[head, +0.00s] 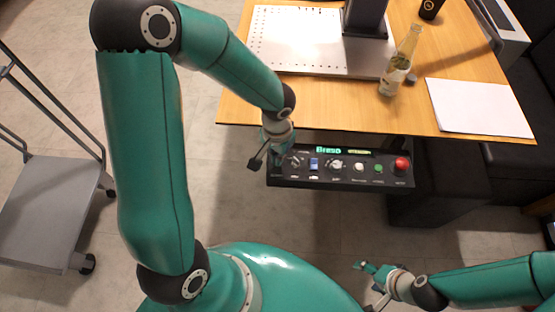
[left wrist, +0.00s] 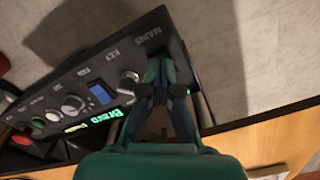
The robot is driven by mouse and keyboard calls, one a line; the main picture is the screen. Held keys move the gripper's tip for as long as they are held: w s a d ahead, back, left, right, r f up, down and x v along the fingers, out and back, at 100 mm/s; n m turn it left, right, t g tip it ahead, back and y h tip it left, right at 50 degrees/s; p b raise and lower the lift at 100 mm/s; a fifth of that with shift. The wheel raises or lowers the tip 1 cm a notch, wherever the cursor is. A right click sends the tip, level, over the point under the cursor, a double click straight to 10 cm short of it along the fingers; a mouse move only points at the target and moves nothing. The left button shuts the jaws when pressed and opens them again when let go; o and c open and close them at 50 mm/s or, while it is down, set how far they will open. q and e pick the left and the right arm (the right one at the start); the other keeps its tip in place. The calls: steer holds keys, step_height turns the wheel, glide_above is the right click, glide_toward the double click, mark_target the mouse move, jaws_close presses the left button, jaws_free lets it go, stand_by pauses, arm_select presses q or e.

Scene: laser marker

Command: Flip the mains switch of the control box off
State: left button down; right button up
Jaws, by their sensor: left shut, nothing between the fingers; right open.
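The black control box (head: 340,183) sits under the near edge of the table; its lettered panel also shows in the left wrist view (left wrist: 78,72). The MAINS label (left wrist: 146,37) is at one end of the panel, beside KEY. My left gripper (head: 267,160) is shut and empty at the box's left end. In the left wrist view its fingers (left wrist: 160,66) cover the panel below the MAINS label. They hide the mains switch, so its position and any contact cannot be told. A small green glow shows beside the fingers. My right gripper (head: 364,286) is open and empty, low at the right.
The panel also carries a blue display (head: 314,163), knobs, a green button (head: 378,168) and a red button (head: 401,164). On the wooden table (head: 300,107) above stand a bottle (head: 400,65), paper (head: 480,106) and a metal plate. A grey cart (head: 45,210) stands left.

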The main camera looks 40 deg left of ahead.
arm_select(q)
steer(key=shift+f+b, duration=0.6)
steer(key=shift+f, duration=0.05)
steer(key=shift+r, duration=0.1)
steer(key=shift+r+p, duration=2.45)
steer(key=shift+r, duration=1)
steer(key=shift+s+f, duration=0.2)
steer(key=shift+s, duration=0.05)
steer(key=s+d+f+n+g+h+p, duration=0.1)
steer(key=s+d+f+g+h+p, duration=0.25)
steer(key=s+d+f, duration=0.85)
steer(key=shift+w+a+f+n+t+h, duration=0.15)
steer(key=shift+w+f+n+t, duration=0.15)
steer(key=shift+w+t, duration=0.65)
steer(key=shift+w+d+f+n+t+h, duration=0.1)
steer(key=shift+w+f+n+t, duration=0.15)
steer(key=shift+w+t, duration=0.7)
